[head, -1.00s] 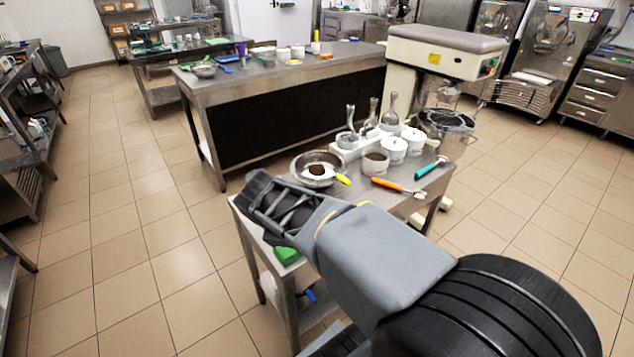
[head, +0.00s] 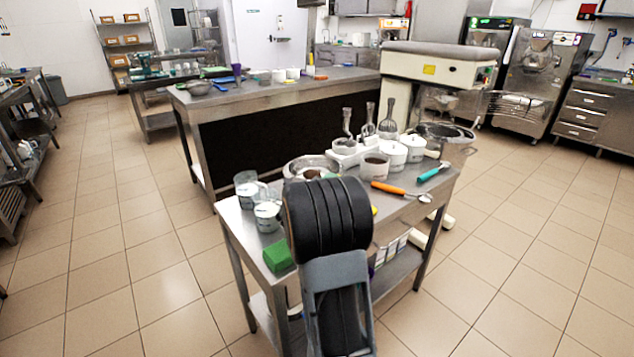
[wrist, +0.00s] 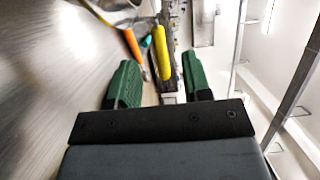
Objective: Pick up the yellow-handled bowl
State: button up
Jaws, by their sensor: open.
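The metal bowl (head: 296,166) sits on the near table in the head view, holding something dark. My arm stands in front of it and hides much of it. A small bit of yellow, probably its handle (head: 374,210), shows beside my arm. In the wrist view the yellow handle (wrist: 160,52) appears ahead, roughly in line with the gap between my fingers. My gripper (wrist: 163,84) has its green fingers apart, with nothing clearly held between them. The head view does not show the fingers. I cannot tell whether they touch the handle.
An orange-handled tool (head: 388,188) and a teal-handled tool (head: 433,171) lie right of the bowl. White cups (head: 397,156) and a utensil stand are behind. Two glass jugs (head: 267,216) and a green block (head: 279,256) occupy the table's left side.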

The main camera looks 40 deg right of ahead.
jog(key=x, duration=0.5)
jog(key=shift+d+b, duration=0.35)
grip_shut()
jog(key=shift+w+r, duration=0.1)
dwell(0.3)
